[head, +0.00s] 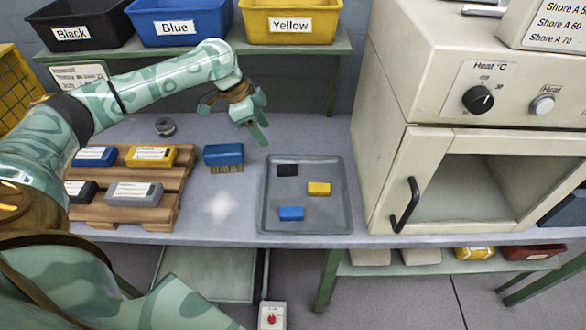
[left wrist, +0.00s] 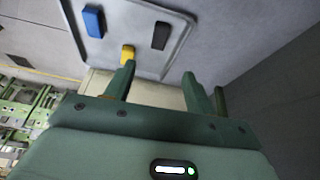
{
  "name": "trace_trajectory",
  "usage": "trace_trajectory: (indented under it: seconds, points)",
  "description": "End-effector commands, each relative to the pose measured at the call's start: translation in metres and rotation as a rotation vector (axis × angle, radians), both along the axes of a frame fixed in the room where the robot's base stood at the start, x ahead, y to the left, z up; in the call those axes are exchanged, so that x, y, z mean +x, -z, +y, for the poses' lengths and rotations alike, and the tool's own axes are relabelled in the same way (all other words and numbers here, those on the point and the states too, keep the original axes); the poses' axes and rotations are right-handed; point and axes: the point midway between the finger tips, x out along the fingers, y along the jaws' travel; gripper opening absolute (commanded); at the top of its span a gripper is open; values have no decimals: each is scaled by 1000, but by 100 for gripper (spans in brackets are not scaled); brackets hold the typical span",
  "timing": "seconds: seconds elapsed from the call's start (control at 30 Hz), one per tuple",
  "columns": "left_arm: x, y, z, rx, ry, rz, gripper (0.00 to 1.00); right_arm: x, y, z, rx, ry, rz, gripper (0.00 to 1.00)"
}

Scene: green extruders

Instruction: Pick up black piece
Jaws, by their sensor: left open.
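The black piece (head: 287,170) is a small dark block lying in the upper left part of the grey tray (head: 268,222). It also shows in the left wrist view (left wrist: 160,36), inside the tray near its rim. A yellow piece (head: 319,188) and a blue piece (head: 291,213) lie in the same tray. My left gripper (head: 256,126) is open and empty, above the table behind and to the left of the tray. In the left wrist view my fingers (left wrist: 157,88) stand apart with nothing between them. My right gripper does not show.
A blue brush (head: 223,157) and a wooden pallet (head: 165,205) with several labelled blocks lie left of the tray. A white oven (head: 405,165) with a handle stands close on the right. Black, blue and yellow bins (head: 290,42) stand on the shelf behind.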

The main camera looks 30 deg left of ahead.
Motion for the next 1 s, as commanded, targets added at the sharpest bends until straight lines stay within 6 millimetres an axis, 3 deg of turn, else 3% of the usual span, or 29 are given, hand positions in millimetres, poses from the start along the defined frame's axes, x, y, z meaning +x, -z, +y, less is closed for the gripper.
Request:
trace_trajectory:
  seconds: [0.13,0.3,0.53,0.83,1.0]
  points:
    - [8,40,-14,-1,4,5,55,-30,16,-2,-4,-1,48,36]
    - [17,74,-25,-1,4,4,55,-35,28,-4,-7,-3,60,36]
    - [21,90,-32,0,3,0,55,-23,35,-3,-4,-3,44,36]
    - [30,131,-45,0,4,5,55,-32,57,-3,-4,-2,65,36]
    - [33,137,-48,1,3,0,55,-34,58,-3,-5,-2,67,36]
